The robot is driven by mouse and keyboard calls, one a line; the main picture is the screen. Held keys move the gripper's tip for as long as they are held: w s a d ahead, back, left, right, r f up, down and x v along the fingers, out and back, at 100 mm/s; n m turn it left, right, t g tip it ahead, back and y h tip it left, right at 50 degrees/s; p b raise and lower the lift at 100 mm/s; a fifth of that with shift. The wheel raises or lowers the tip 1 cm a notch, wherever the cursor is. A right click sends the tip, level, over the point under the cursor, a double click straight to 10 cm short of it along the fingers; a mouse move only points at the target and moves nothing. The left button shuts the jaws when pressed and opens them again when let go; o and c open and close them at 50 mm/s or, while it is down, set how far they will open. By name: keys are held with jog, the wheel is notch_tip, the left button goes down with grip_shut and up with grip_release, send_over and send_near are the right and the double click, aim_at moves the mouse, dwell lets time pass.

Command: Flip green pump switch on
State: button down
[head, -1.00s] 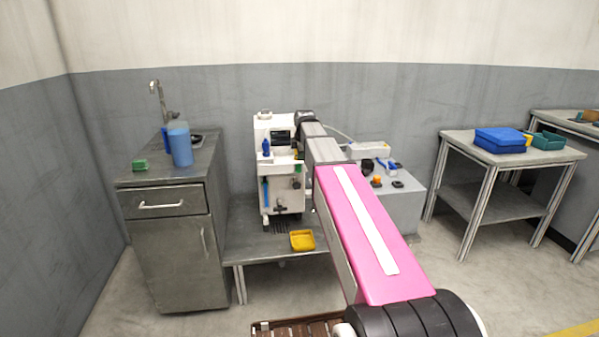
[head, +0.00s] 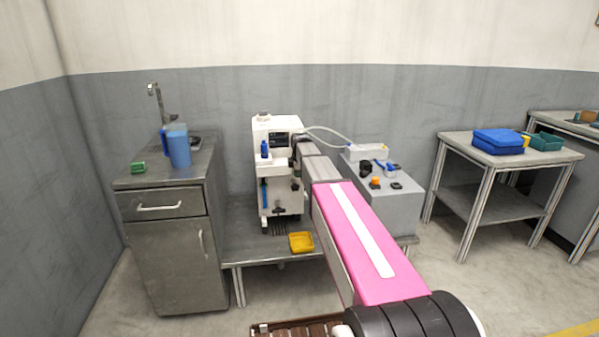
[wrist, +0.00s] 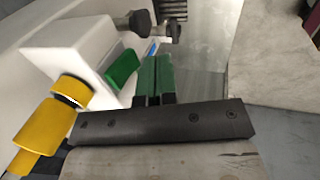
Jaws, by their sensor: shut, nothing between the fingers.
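The green switch (wrist: 122,69) is a green rocker on the face of a white housing (wrist: 78,45) in the wrist view. My gripper (wrist: 156,72) has dark green fingers, shut together and empty. They are just right of the switch in the picture; I cannot tell whether they touch it. In the head view the white machine (head: 267,190) stands on a low metal bench, and the end of my arm is at its right side. My fingers and the switch are not clear there.
Beside the switch are yellow cylindrical parts (wrist: 38,130) and a dark knob (wrist: 135,22). A yellow tray (head: 301,242) is at the bench front. A grey box (head: 392,205) with small parts stands right of the machine. A cabinet with sink (head: 170,230) is at left.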

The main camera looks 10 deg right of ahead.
jog(key=shift+w+f, duration=0.15)
jog(key=shift+w, duration=0.65)
jog(key=shift+w+f+t, duration=0.15)
jog(key=shift+w+t, duration=0.1)
jog(key=shift+t, duration=0.25)
jog(key=shift+r, duration=0.85)
